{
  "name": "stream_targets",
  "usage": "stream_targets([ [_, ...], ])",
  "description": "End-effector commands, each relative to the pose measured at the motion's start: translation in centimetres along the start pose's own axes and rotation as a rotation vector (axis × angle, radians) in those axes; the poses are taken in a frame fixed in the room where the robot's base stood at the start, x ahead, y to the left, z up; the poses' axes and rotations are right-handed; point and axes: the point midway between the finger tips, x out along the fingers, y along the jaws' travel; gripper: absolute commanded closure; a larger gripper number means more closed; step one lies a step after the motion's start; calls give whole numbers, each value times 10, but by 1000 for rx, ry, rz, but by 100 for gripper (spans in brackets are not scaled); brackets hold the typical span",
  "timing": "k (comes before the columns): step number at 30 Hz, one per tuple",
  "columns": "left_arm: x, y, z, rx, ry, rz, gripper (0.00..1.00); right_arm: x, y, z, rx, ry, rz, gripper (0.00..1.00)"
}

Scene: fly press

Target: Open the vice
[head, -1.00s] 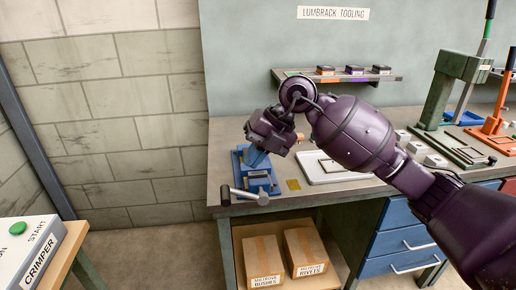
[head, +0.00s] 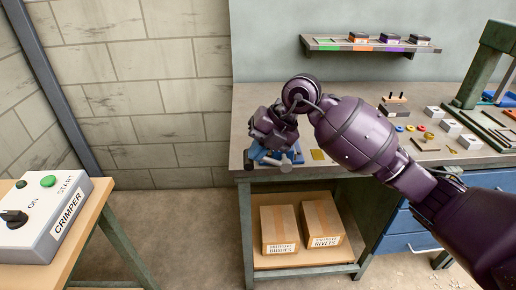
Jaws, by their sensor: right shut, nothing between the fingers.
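The blue vice (head: 300,154) stands at the left front corner of the workbench. My right gripper and wrist cover most of it, so its jaws are hidden. Its grey handle bar (head: 285,164) shows at the bench's front edge, just under the gripper. My right gripper (head: 257,153) points down at the handle, with its fingers shut and nothing between them. From this angle I cannot tell whether the fingers touch the bar. My left gripper is not in view.
The bench (head: 221,130) carries small parts and a green press (head: 482,65) to the right. A shelf (head: 340,46) hangs behind. Cartons (head: 279,228) sit below. A crimper box (head: 45,222) stands on a wooden table at left. The floor between is clear.

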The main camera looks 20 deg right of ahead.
Motion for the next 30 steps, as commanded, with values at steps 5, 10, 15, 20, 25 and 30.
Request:
stream_targets([
  [5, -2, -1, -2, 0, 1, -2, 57, 0, 2, 0, -1, -1, -25, 100],
  [10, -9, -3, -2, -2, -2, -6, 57, 7, 5, 0, -2, -2, -96, 100],
  [15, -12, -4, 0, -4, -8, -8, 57, 20, 4, 0, 0, 0, -117, 100],
  [20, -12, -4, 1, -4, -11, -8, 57, 25, 3, 0, 0, 2, -115, 100],
  [25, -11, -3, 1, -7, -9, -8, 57, 26, 3, 0, 1, 2, -115, 100],
  [30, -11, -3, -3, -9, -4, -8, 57, 23, 3, 0, 0, 1, -115, 100],
])
